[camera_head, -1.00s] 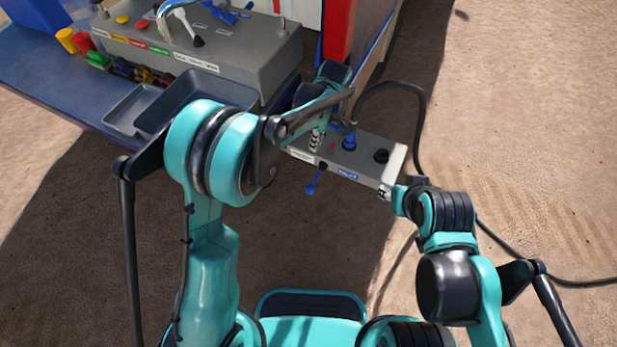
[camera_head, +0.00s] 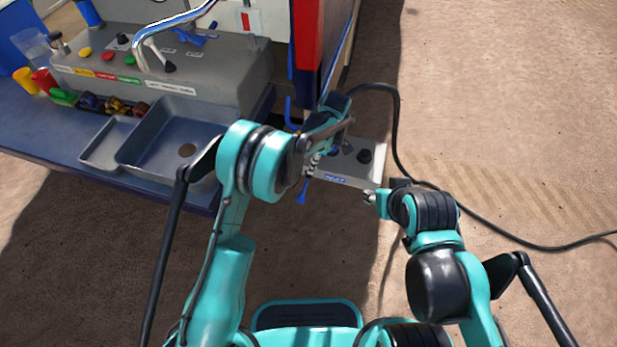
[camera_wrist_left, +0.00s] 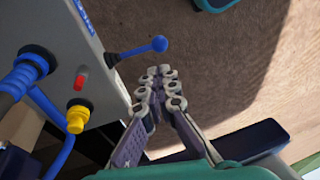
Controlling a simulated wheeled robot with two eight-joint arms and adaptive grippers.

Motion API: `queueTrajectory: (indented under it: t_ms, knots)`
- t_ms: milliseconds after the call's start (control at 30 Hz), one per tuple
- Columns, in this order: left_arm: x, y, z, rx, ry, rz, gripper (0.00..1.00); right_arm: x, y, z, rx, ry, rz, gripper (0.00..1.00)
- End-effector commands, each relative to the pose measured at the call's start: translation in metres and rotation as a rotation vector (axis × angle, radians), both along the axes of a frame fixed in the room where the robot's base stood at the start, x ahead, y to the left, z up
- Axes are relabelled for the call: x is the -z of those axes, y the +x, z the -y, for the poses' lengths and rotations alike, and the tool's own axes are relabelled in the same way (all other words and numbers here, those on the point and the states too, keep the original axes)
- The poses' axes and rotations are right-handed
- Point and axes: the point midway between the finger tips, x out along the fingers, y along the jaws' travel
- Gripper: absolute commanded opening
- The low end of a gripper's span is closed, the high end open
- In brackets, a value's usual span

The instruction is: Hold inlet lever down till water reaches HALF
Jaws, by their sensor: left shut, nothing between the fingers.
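A small grey box (camera_head: 375,179) with a blue label on its front stands at the side of the blue bench. A blue ball-ended lever (camera_head: 302,192) sticks out of its front; in the left wrist view the lever (camera_wrist_left: 159,44) extends clear of the box face. I take it as the inlet lever. My left gripper (camera_head: 313,164) is at the box front, close to the lever. In the left wrist view its fingers (camera_wrist_left: 162,76) are together and empty, their tips just short of the ball. My right gripper (camera_head: 369,197) is near the box's right corner. No water level is readable.
A blue bench holds a grey sink (camera_head: 160,160), a control panel (camera_head: 215,75) with coloured buttons, and cups (camera_head: 43,80). A black cable (camera_head: 470,215) runs over the ground at right. A blue hose (camera_wrist_left: 58,160) and yellow fitting (camera_wrist_left: 76,119) are on the box.

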Motion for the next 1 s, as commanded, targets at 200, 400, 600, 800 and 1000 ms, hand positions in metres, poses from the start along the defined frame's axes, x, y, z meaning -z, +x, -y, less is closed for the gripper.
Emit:
queueTrajectory:
  t_ms: [200,400,600,800,1000]
  knots:
    - [0.046,-0.005,-0.011,-0.001,0.0,0.0,0.0,0.02,0.0,0.0,0.0,0.0,0.0,0.4]
    - [0.087,-0.01,-0.021,-0.001,0.0,0.0,0.0,0.035,0.0,0.0,0.0,0.0,0.0,0.4]
    - [0.114,-0.014,-0.028,0.0,0.001,0.0,0.0,0.048,0.0,0.0,0.0,0.0,0.0,0.4]
    - [0.123,-0.016,-0.031,0.001,0.001,0.0,0.0,0.052,0.0,0.0,0.0,0.0,0.0,0.4]
    - [0.123,-0.016,-0.031,0.001,0.001,0.0,0.0,0.051,0.0,0.0,0.0,0.0,0.0,0.4]
